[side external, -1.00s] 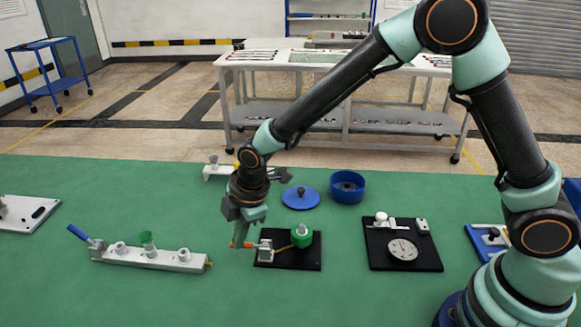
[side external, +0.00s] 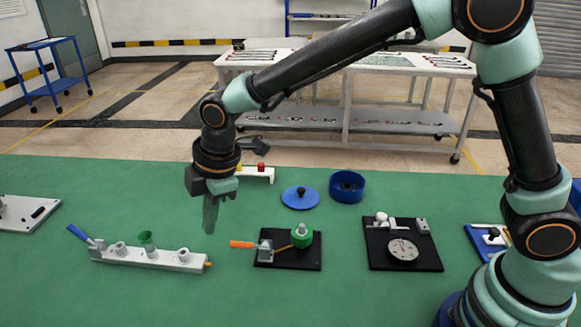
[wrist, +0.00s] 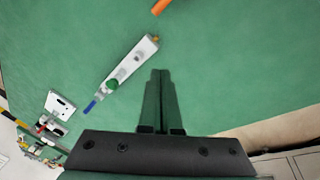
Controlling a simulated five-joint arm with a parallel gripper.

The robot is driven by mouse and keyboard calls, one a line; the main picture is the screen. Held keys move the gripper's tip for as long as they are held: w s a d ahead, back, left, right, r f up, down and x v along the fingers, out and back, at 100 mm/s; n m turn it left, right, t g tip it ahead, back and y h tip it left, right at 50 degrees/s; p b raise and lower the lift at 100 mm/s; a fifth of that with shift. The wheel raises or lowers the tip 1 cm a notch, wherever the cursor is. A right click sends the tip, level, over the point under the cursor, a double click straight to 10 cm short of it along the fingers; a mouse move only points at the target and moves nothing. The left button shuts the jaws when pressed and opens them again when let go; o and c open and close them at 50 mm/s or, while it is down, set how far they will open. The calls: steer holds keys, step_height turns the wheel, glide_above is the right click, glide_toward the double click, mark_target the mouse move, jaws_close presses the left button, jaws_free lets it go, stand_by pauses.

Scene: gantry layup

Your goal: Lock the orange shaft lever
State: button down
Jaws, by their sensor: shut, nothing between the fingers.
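The orange lever (side external: 243,244) lies roughly level, sticking out to the left of a small grey clamp block (side external: 265,252) on a black base plate (side external: 290,264). A green-topped round part (side external: 301,236) stands on the same plate, with a thin brownish rod between it and the block. My gripper (side external: 209,230) is shut and empty, pointing down, above and to the left of the lever and apart from it. In the wrist view my gripper (wrist: 160,75) shows its fingers together, and the orange lever end (wrist: 160,7) shows at the top edge.
A grey bar fixture (side external: 150,257) with a blue handle and green funnel lies to the left. A dial gauge plate (side external: 403,245) is to the right. A blue lid (side external: 300,197) and blue cup (side external: 347,187) are behind. Green mat is clear in front.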

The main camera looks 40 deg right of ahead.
steer(key=shift+w+a+r, duration=0.15)
steer(key=shift+a+r, duration=0.2)
steer(key=shift+r, duration=0.25)
steer(key=shift+w+a+r, duration=0.15)
steer(key=shift+a+r, duration=0.15)
steer(key=shift+r, duration=0.3)
steer(key=shift+d, duration=0.1)
steer(key=s+d+r+m+t, duration=0.1)
steer(key=s+d+r+m, duration=0.1)
steer(key=d+r+m, duration=0.35)
steer(key=s+d+r+m, duration=0.1)
steer(key=d+r+m, duration=0.1)
steer(key=d, duration=0.7)
steer(key=s+d+m+t+h, duration=0.1)
steer(key=s+d+m+t, duration=0.1)
steer(key=s+d+m, duration=0.7)
steer(key=s+d, duration=0.2)
steer(key=d, duration=0.2)
steer(key=shift+s+r+m+h, duration=0.2)
steer(key=shift+r+m+h, duration=0.1)
steer(key=shift+r+m, duration=0.05)
